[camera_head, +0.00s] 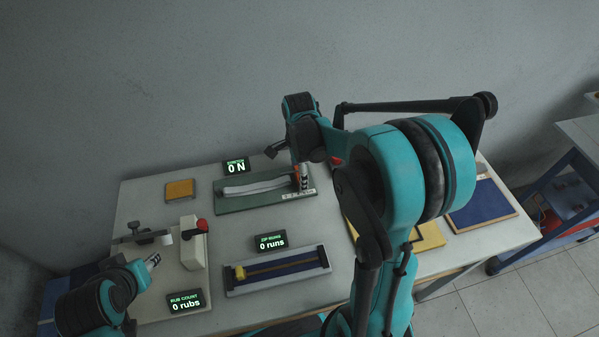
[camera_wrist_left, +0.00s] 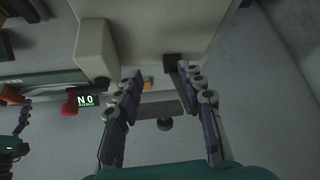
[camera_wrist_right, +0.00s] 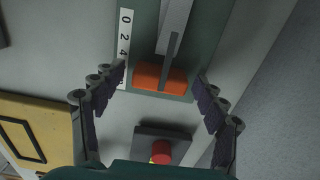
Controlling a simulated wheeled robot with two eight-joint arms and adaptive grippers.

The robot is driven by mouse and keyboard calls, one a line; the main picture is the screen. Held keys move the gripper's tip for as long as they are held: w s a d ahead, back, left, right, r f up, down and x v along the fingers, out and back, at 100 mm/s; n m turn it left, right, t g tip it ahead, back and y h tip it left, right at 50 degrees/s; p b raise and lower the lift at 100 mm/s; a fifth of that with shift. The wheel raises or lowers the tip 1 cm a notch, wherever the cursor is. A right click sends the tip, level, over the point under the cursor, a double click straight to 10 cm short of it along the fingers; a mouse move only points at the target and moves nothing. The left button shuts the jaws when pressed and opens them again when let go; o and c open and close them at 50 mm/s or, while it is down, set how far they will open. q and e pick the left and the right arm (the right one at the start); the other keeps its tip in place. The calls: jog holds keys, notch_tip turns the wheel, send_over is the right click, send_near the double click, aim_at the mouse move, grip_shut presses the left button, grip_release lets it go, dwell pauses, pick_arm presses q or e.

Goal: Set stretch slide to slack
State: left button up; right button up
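The stretch slide is an orange block (camera_wrist_right: 160,80) on the green stretch fixture (camera_head: 240,205), joined to a pale strap (camera_head: 255,187). In the right wrist view it sits near the end of a white scale (camera_wrist_right: 125,35), past the 4 and away from the 0. My right gripper (camera_head: 301,178) is over this end of the fixture. Its fingers (camera_wrist_right: 160,79) are open on either side of the block, with gaps showing. In the head view the gripper mostly hides the block. A display (camera_head: 236,166) reads 0 N. My left gripper (camera_head: 152,260) is open and empty at the table's left.
A white rub fixture (camera_head: 193,245) with a red knob stands beside my left gripper. A zip fixture (camera_head: 280,270) with a yellow slider lies at the front. A red button (camera_wrist_right: 161,152) on a dark base is near the right gripper.

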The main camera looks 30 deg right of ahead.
jog(key=shift+r, duration=0.1)
notch_tip(320, 180, up, 12)
dwell(0.5)
jog(key=shift+s, duration=0.1)
dwell(0.4)
